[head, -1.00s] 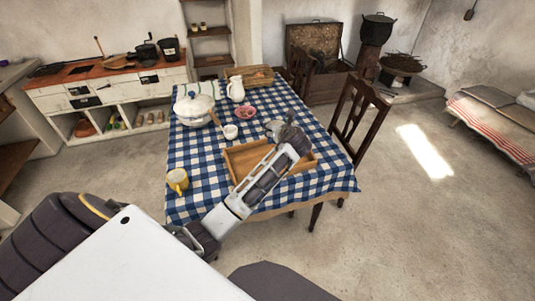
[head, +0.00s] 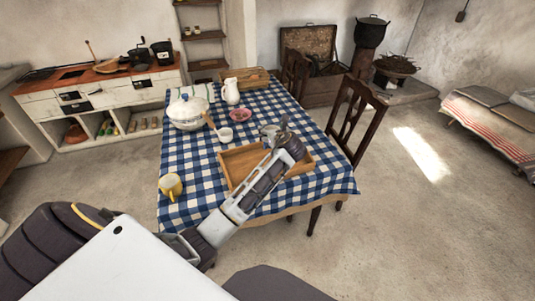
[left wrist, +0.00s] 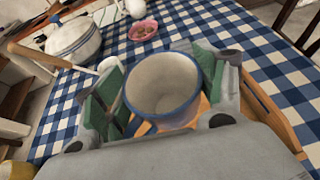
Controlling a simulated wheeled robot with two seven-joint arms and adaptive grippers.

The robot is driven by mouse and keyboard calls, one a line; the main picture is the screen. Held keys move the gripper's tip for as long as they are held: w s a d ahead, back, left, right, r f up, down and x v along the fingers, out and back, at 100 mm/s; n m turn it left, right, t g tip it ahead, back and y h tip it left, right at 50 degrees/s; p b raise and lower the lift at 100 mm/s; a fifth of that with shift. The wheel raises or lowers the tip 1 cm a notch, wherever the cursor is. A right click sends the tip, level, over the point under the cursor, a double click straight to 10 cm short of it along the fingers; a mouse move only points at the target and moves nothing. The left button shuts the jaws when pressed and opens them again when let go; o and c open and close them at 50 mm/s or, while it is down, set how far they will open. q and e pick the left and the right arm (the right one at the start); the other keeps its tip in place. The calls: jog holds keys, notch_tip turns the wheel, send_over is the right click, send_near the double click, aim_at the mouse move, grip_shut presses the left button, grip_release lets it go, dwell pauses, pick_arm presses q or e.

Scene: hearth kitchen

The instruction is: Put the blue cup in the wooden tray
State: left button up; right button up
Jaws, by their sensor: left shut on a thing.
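The blue-rimmed cup (left wrist: 165,85), pale inside, sits upright between the green-padded fingers of my left gripper (left wrist: 158,78) in the left wrist view. The gripper is shut on it. In the head view my left gripper (head: 274,131) is over the far side of the wooden tray (head: 238,166), with the cup mostly hidden by the hand. The tray lies on the checked tablecloth and its visible part is empty. Its edge also shows below and right of the cup in the left wrist view (left wrist: 268,112). The cup's height above the tray is unclear. My right gripper is not in view.
A yellow mug (head: 170,186) stands at the table's near left. A white tureen (head: 187,113), a small white cup (head: 225,135), a pink bowl (head: 241,115) and a white jug (head: 231,92) stand beyond the tray. A chair (head: 352,120) is at the right side.

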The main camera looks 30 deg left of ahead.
pick_arm(q)
notch_tip(320, 180, down, 4)
jog(key=shift+f+b, duration=0.2)
jog(key=shift+b, duration=0.1)
jog(key=shift+f, duration=0.7)
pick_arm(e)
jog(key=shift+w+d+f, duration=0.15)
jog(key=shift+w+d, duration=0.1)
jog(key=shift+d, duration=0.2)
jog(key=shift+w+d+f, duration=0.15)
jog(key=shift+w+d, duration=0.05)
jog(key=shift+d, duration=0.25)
pick_arm(q)
jog(key=shift+f, duration=0.15)
notch_tip(320, 180, down, 2)
jog(key=shift+f+b, duration=0.2)
jog(key=shift+b, duration=0.1)
jog(key=shift+f, duration=0.6)
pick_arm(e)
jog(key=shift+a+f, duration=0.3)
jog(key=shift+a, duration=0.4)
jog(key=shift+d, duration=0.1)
